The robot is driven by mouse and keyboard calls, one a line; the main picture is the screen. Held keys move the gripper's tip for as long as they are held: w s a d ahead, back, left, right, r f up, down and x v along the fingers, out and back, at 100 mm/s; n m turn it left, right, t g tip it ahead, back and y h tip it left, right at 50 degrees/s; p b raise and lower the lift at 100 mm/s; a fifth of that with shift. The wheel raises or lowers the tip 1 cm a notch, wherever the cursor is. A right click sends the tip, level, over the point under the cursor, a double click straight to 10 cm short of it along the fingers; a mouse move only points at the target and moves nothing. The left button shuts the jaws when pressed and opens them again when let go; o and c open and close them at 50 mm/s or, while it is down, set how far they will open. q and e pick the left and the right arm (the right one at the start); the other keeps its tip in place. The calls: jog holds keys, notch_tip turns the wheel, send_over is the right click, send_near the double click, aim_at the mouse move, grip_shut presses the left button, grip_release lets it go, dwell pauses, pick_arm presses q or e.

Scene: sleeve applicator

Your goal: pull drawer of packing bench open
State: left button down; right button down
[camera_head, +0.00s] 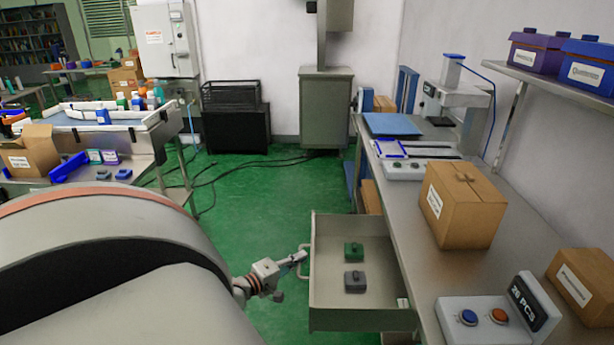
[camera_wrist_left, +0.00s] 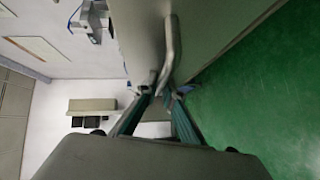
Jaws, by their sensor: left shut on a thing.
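The drawer (camera_head: 330,319) of the packing bench (camera_head: 420,262) stands pulled out to the left, with a green item (camera_head: 354,251) and a grey item (camera_head: 355,281) inside. My left gripper (camera_head: 302,257) is at the handle on the drawer's front, shut on it. In the left wrist view the drawer front (camera_wrist_left: 145,35) fills the top middle, and the metal handle (camera_wrist_left: 171,50) runs down between the fingertips (camera_wrist_left: 160,92). My right gripper is not in view.
A cardboard box (camera_head: 462,205) and a button panel (camera_head: 495,318) with blue and orange buttons stand on the bench top. A grey cabinet (camera_head: 326,108) stands at the back. Green floor (camera_head: 250,195) left of the drawer is mostly clear, with cables farther back.

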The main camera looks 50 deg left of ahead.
pick_arm(q)
jog(key=shift+s, duration=0.1)
jog(key=c, duration=2.2)
grip_release()
jog(key=shift+o, duration=0.2)
jog(key=shift+s, duration=0.25)
jog(key=s+d+r, duration=0.1)
jog(key=s, duration=1)
jog(key=shift+s+r, duration=0.15)
jog(key=shift+r, duration=0.2)
jog(key=shift+s, duration=0.1)
